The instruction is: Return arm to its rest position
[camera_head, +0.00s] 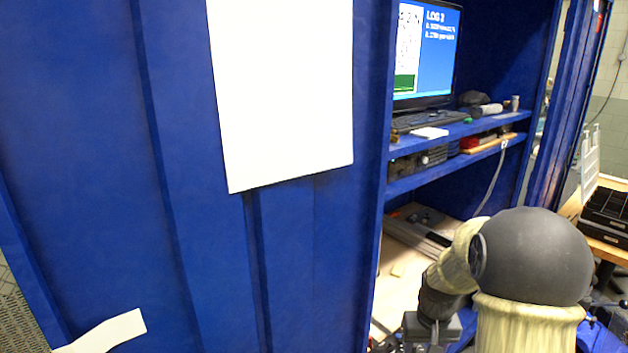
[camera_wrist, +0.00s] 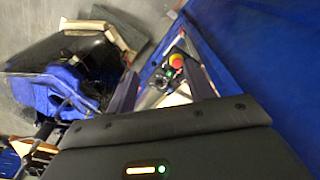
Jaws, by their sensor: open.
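My arm shows at the lower right of the head view, with a dark rounded joint (camera_head: 535,255) and cream links, bent in front of the blue cabinet (camera_head: 330,250). My gripper (camera_wrist: 160,68) shows in the wrist view, with its two dark fingers spread apart and nothing held between them. Beyond the fingers, lower down, are a red button and a small green-lit part. The gripper's fingertips cannot be made out in the head view.
The cabinet's blue side (camera_wrist: 240,45) rises close to the right of my gripper. Its shelves (camera_head: 460,130) hold a monitor (camera_head: 430,50) and keyboard. A wooden table (camera_head: 605,240) with black trays stands at right. A blue-covered item (camera_wrist: 50,95) lies at left in the wrist view.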

